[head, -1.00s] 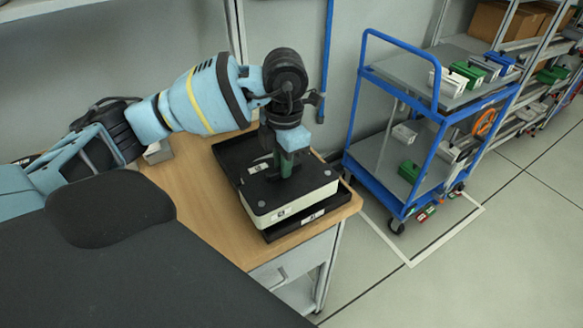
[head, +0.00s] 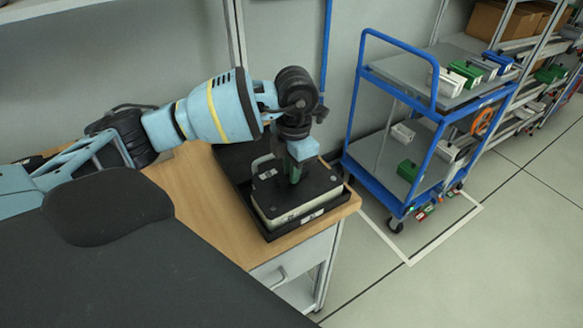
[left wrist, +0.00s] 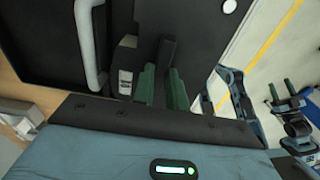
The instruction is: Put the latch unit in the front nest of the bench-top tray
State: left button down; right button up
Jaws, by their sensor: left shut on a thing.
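The latch unit (head: 268,212) is a cream box with a black top. It is at the front part of the black bench-top tray (head: 310,222), and the tray rim hides the lower part of its sides. I cannot tell whether it rests fully on the nest floor. My left gripper (head: 294,176) points down over the unit, its green fingers shut on a dark upright part on the top. In the left wrist view the fingers (left wrist: 164,90) stand over the unit's black top (left wrist: 50,40), beside a grey handle (left wrist: 88,50).
The tray's rear part (head: 234,158) looks empty where it shows. The wooden bench (head: 195,190) is clear left of the tray. A blue trolley (head: 350,165) with several small units stands to the right, and shelving (head: 510,75) stands beyond it. A wall is behind the bench.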

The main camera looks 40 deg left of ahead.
pick_arm(q)
jog(key=c, duration=1.9)
grip_release()
jog(key=shift+f, duration=0.15)
jog(key=o, duration=0.5)
notch_tip(320, 180, up, 12)
jog(key=shift+w+r, duration=0.2)
jog(key=shift+w, duration=0.05)
jog(key=shift+d, duration=0.1)
